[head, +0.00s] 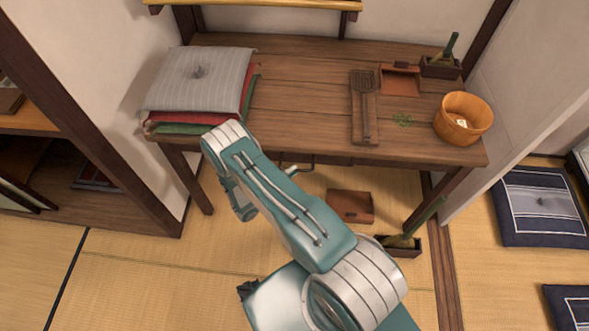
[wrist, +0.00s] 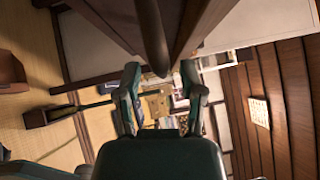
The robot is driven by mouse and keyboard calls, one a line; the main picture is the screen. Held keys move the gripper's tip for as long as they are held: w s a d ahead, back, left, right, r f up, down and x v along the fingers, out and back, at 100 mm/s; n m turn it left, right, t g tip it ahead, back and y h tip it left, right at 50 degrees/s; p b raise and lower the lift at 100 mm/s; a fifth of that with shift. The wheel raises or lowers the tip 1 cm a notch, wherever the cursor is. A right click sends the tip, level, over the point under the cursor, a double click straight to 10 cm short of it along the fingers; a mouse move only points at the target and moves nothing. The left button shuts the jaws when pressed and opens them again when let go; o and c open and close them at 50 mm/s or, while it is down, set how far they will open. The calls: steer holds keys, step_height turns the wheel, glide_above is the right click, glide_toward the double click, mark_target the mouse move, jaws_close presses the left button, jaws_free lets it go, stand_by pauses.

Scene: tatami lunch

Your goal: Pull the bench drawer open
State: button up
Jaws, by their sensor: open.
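The wooden bench (head: 300,75) stands against the wall. Under its front edge a dark drawer handle (head: 308,168) shows just past my arm; the drawer front is mostly hidden. My gripper is largely hidden behind my arm in the head view, with a small tip (head: 289,171) showing beside the handle. In the wrist view my gripper (wrist: 162,75) is open, its fingers spread on either side of the lower end of a dark bar (wrist: 151,35), which looks like the handle. I cannot tell whether the fingers touch it. The drawer looks closed.
Stacked cushions (head: 198,82), a slotted wooden tool (head: 364,105) and a wooden tub (head: 463,118) are on the bench. Below it, a brown box (head: 350,206) and a planter-like box (head: 408,247) stand on the tatami. Bench legs (head: 188,180) flank the space.

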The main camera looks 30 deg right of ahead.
steer(key=shift+w+d+r, duration=0.1)
steer(key=shift+d, duration=0.5)
jaws_close()
steer(key=s+a, duration=0.8)
steer(key=s, duration=0.4)
steer(key=shift+a, duration=0.1)
jaws_free()
